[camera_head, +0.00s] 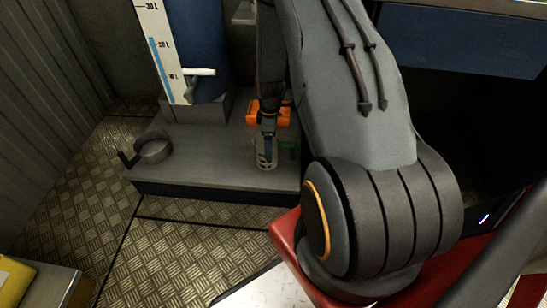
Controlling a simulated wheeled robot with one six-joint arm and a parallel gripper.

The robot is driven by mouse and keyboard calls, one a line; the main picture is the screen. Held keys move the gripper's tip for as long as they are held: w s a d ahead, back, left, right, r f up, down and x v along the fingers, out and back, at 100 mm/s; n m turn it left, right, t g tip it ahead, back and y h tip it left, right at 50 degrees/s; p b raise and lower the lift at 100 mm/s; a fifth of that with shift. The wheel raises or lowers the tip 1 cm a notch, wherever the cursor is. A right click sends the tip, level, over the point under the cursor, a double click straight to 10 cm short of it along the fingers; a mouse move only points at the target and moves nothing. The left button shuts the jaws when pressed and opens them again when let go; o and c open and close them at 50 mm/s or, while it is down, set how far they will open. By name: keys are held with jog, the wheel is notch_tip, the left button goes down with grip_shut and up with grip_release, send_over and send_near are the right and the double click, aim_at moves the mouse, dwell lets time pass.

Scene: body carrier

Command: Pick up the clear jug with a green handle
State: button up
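The clear jug (260,160) stands on a low grey platform (210,165). Its green handle (289,149) points to the right. My gripper (268,148) reaches down from above, with its tip at the jug's top and partly overlapping it. The tip is small and dark here, so I cannot tell whether the fingers are inside the jug, on its wall or in front of it. Part of the jug's rim is hidden behind the gripper. I cannot tell whether the fingers are open or shut.
A round grey item with a handle (152,149) is at the platform's left. An orange thing (281,112) shows behind my wrist. A yellow thing (14,280) is at lower left.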

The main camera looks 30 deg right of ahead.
jog(key=shift+s+d+f, duration=0.15)
jog(key=shift+s+f, duration=0.05)
jog(key=shift+f, duration=0.65)
notch_tip(320, 180, down, 7)
jog(key=b, duration=0.3)
jog(key=shift+w+r, duration=0.15)
jog(key=c, duration=1)
notch_tip(320, 180, up, 10)
jog(key=p, duration=0.3)
jog(key=s+a+r+m, duration=0.2)
jog(key=a+r+m, duration=0.3)
jog(key=a+r, duration=0.3)
jog(key=s+a+r+m, duration=0.1)
jog(key=a+r+m, duration=0.4)
jog(key=a, duration=0.6)
jog(key=s+r+p, duration=0.3)
jog(key=r+p, duration=0.5)
jog(key=p, duration=0.2)
jog(key=s+r+p, duration=0.4)
jog(key=r+p, duration=0.5)
jog(key=p, duration=0.1)
jog(key=s+r+p, duration=0.3)
jog(key=r+p, duration=0.6)
jog(key=p, duration=0.1)
jog(key=shift+s, duration=0.25)
jog(key=shift+d+f, duration=0.1)
